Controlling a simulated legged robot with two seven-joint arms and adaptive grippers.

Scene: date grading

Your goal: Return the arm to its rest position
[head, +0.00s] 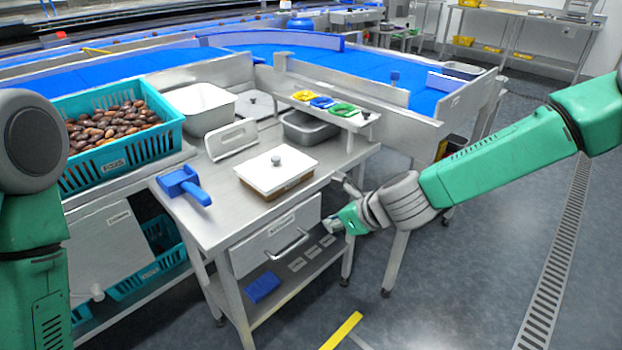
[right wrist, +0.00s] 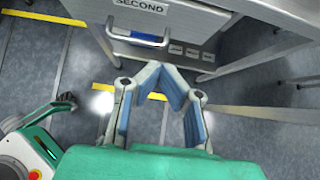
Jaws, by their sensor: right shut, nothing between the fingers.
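My right arm comes in from the right in the head view. Its gripper (head: 337,224) hangs in front of the work table, just right of the drawer handle. In the right wrist view the right gripper (right wrist: 161,66) has its fingertips together and holds nothing. The grey drawer (head: 277,236) under the tabletop looks closed. In the wrist view the drawer (right wrist: 165,22) reads "SECOND", and its handle lies beyond the fingertips, apart from them as far as I can tell. My left arm shows at the left edge of the head view, but its gripper is out of frame.
The steel table (head: 225,215) bears a white-lidded box (head: 276,165) and a blue scoop (head: 184,184). A teal crate (head: 118,157) of dates stands left. Table legs stand close to my right gripper. Open floor (head: 480,270) lies to the right.

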